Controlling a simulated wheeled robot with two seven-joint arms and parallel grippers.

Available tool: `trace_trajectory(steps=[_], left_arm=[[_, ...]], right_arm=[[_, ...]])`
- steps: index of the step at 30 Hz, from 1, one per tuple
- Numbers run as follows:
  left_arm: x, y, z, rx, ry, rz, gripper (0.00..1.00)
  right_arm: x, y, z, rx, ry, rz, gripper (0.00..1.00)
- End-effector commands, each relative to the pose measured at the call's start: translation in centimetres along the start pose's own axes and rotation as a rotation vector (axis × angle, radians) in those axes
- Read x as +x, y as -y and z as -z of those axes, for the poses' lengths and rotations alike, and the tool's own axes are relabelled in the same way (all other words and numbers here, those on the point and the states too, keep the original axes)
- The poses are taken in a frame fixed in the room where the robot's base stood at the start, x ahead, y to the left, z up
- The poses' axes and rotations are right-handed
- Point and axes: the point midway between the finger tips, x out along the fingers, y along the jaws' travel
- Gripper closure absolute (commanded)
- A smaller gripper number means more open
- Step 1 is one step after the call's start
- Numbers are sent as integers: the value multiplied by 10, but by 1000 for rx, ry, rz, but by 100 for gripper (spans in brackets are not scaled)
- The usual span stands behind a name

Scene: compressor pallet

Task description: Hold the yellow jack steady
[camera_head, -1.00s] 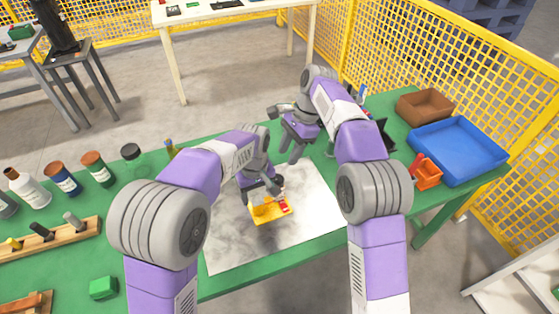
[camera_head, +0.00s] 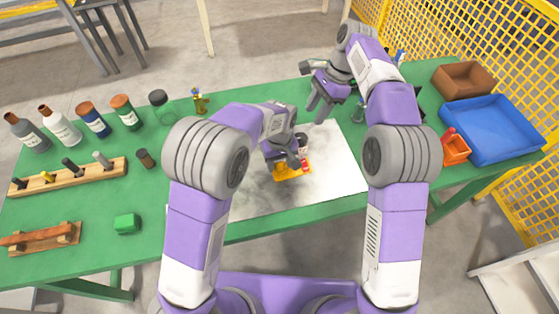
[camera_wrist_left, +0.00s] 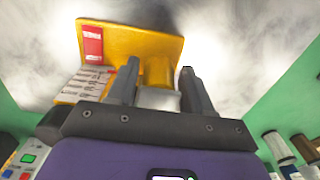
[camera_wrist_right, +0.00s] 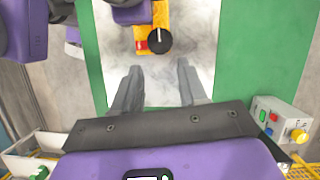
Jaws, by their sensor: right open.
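The yellow jack (camera_head: 286,175) stands on the marbled grey-white plate (camera_head: 341,175), with a red label on one side. My left gripper (camera_head: 291,160) hides part of the jack in the head view. In the right wrist view, the jack (camera_wrist_right: 161,14) shows at the top with a dark round knob (camera_wrist_right: 159,41). My right gripper (camera_head: 318,108) is open and empty above the plate's far side, apart from the jack.
Several bottles (camera_head: 60,125) and a wooden rack with pegs (camera_head: 68,174) stand on the green table's left. A green block (camera_head: 127,223) lies near its front edge.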

Motion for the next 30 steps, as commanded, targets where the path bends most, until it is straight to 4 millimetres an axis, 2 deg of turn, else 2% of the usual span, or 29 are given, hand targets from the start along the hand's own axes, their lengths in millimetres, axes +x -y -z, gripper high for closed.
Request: trace_trajectory(steps=[1,9,12,18,23,30], left_arm=[[0,0,0,0,0,0,58],[0,0,0,0,0,0,99],[0,0,0,0,0,0,100],[-1,0,0,0,-1,-1,100],[-1,0,0,0,-1,-1,100],[-1,0,0,0,-1,-1,100]], right_arm=[[0,0,0,0,0,0,57],[0,0,0,0,0,0,57],[0,0,0,0,0,0,57],[0,0,0,-59,1,1,29],[-2,0,0,-267,4,4,29],[-5,-1,1,-724,8,12,29]])
